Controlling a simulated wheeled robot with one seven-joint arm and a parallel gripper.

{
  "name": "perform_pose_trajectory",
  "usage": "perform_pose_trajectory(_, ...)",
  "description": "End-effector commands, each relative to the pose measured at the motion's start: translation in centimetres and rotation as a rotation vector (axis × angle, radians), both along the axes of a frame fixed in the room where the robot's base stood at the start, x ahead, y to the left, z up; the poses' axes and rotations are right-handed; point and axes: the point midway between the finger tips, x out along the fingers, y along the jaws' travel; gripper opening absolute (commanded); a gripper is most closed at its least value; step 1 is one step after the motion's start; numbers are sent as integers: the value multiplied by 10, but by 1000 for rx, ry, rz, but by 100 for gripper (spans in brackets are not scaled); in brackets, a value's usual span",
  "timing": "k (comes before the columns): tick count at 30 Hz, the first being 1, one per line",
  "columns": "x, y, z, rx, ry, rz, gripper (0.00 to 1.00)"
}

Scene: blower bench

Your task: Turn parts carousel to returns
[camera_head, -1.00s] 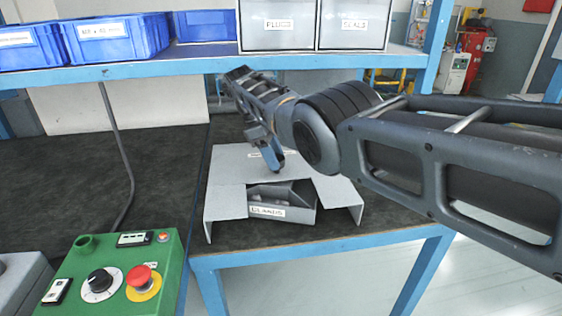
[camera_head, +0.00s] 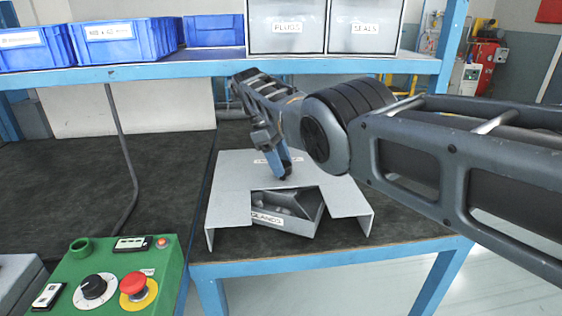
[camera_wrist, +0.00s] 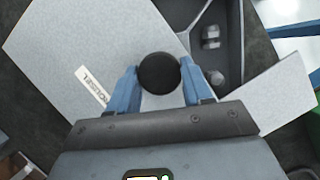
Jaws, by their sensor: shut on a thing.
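The parts carousel has a grey cover (camera_head: 230,180) with an open notch at its front. In the notch a bin labelled GLANDS (camera_head: 318,221) shows, turned at an angle, with small metal parts inside. In the wrist view the grey cover (camera_wrist: 95,40) carries a label, upside down and hard to read, and the bin shows metal fittings (camera_wrist: 211,38). My gripper (camera_head: 285,177) points down over the cover, just behind the notch. In the wrist view my gripper (camera_wrist: 160,88) has its blue fingers on either side of a round black knob (camera_wrist: 159,73), shut on it. No returns label is readable.
A green control box (camera_head: 115,265) with a red button and black dial stands at front left. A blue shelf (camera_head: 180,69) with blue bins (camera_head: 122,37) and grey PLUGS and SEALS bins (camera_head: 285,27) spans above the bench.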

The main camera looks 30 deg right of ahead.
Motion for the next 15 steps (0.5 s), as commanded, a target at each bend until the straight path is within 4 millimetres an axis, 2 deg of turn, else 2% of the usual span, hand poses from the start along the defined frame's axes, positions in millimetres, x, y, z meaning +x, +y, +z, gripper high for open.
perform_pose_trajectory(1,0,-1,0,1,1,0,52)
perform_pose_trajectory(8,0,0,0,1,1,0,75)
perform_pose_trajectory(15,0,0,1,0,0,0,75)
